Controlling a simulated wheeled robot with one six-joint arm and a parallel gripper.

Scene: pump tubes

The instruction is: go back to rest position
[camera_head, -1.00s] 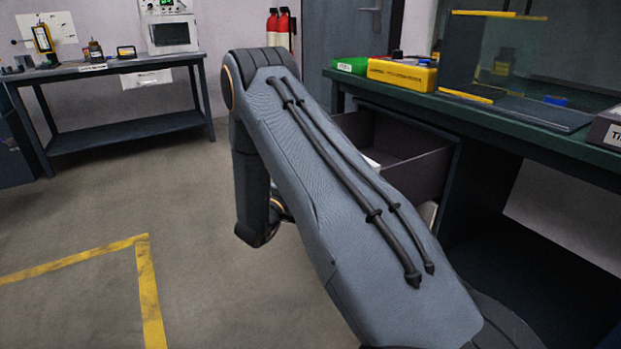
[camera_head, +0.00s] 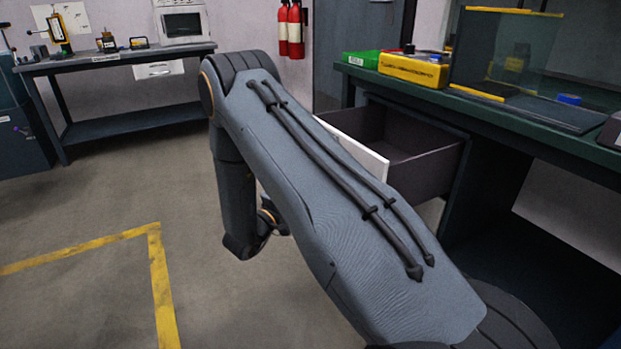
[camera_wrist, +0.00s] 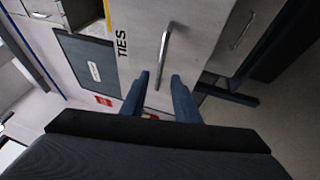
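My gripper's two blue fingers (camera_wrist: 161,85) show in the wrist view, spread apart with a gap between them and nothing held. Beyond them is a pale drawer front with a metal bar handle (camera_wrist: 164,52) and the label "TIES" (camera_wrist: 123,42). The handle's lower end appears in line with the gap, but the fingers do not appear closed on it. In the head view my arm is bent, and it hides the fingers. An open dark drawer (camera_head: 424,171) with a white front (camera_head: 358,146) stands out from the green-topped bench to the arm's right.
The green-topped bench (camera_head: 480,103) holds a green box (camera_head: 360,60), a yellow case (camera_head: 413,70) and a clear panel. A second bench (camera_head: 120,61) stands at the back left. Fire extinguishers (camera_head: 290,30) hang on the wall. The floor at left is clear, with yellow lines (camera_head: 165,290).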

